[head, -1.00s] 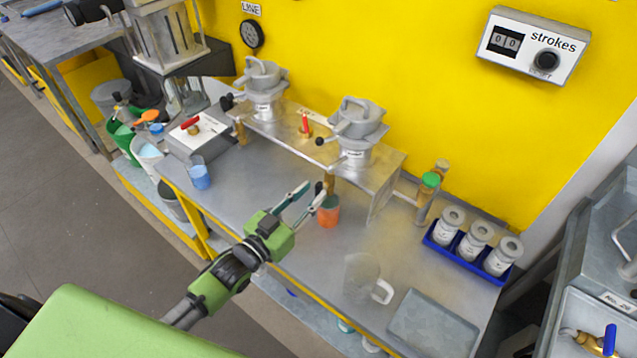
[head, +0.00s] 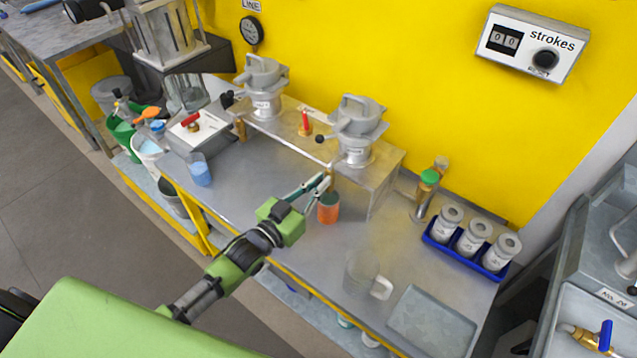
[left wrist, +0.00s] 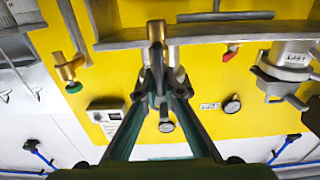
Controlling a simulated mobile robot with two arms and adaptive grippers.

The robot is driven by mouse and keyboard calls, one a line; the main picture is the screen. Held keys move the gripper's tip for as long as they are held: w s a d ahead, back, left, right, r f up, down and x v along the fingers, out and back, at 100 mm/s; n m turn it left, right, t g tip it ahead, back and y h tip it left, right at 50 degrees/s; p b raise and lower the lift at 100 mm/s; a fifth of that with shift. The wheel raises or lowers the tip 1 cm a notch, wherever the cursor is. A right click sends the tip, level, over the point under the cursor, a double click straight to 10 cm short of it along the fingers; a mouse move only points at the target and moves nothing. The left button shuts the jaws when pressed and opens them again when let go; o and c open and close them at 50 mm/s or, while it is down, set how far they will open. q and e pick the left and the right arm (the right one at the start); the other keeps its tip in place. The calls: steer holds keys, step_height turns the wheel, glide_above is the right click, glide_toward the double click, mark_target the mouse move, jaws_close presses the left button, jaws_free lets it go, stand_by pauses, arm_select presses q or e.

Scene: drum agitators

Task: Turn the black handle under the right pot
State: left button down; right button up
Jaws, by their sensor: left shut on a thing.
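The right pot (head: 357,125) is a grey metal pot with a lid, standing on a raised metal shelf (head: 385,175). A brass outlet (head: 331,176) hangs below it, above a cup of orange liquid (head: 329,210). My left gripper (head: 325,182) is at that outlet, its fingers closed in on the black handle, which they mostly hide. In the left wrist view the fingers (left wrist: 158,92) meet around a dark piece just below the outlet (left wrist: 156,32). My right gripper is in neither view.
The left pot (head: 263,95) and a red lever (head: 305,124) share the shelf. A beaker of blue liquid (head: 200,172) stands left. A clear jug (head: 362,275), a grey tray (head: 432,322) and a blue rack of jars (head: 465,262) lie right. A strokes counter (head: 531,42) hangs on the wall.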

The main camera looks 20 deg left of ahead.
arm_select(q)
steer(key=shift+s+d+f+m+b, duration=0.1)
steer(key=shift+d+f+m+b, duration=0.5)
steer(key=shift+m, duration=2.35)
steer(key=shift+s+f+m+b, duration=0.15)
steer(key=shift+m+b, duration=0.8)
steer(key=shift+m, duration=2.05)
steer(key=shift+s+d+f+m+b, duration=0.1)
steer(key=shift+d+f+m+b, duration=0.45)
steer(key=shift+m, duration=2.4)
steer(key=shift+a+r+b, duration=0.25)
steer(key=shift+a+b, duration=0.05)
steer(key=c, duration=2.1)
jaws_free()
steer(key=shift+c, duration=0.2)
